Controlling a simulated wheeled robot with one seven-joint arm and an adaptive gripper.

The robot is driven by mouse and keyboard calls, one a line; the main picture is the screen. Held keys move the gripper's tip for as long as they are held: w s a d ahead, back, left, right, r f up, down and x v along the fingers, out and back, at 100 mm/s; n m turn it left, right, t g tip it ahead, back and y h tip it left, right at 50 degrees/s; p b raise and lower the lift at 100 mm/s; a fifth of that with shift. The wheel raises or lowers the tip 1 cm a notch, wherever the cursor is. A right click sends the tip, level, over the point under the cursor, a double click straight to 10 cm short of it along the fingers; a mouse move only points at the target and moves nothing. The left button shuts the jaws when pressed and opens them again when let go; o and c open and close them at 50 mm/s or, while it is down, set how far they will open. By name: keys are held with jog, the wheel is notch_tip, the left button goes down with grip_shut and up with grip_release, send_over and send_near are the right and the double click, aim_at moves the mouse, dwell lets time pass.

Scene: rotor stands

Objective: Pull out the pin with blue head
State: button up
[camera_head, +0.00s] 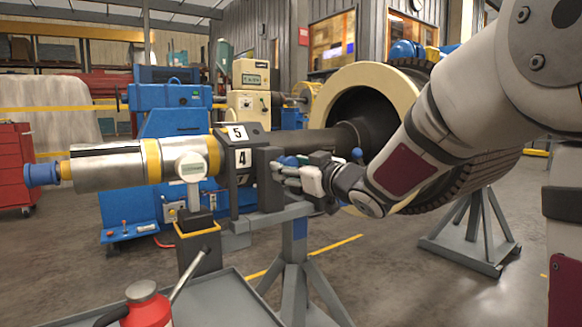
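A long rotor lies level on a stand; its silver sleeve (108,168) is at the left and its dark shaft (312,142) runs right. My gripper (281,171) is in front of the shaft, just right of the dark bracket block marked 5 and 4 (241,150). A small blue piece (289,160) shows at the fingertips; it may be the blue pin head, but the fingers partly hide it. Whether they touch or grip it is unclear. A small blue knob (357,154) shows behind my wrist. A larger blue end piece (41,174) sits at the rotor's left tip.
A blue-topped stand (294,242) with splayed grey legs is below my gripper. A large cream-rimmed wheel (338,100) is behind my arm. A grey tray (228,300) and a red can (147,305) are at the front left. Open floor lies at the lower right.

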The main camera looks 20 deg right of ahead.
jog(key=v, duration=1.2)
jog(key=shift+d, duration=0.1)
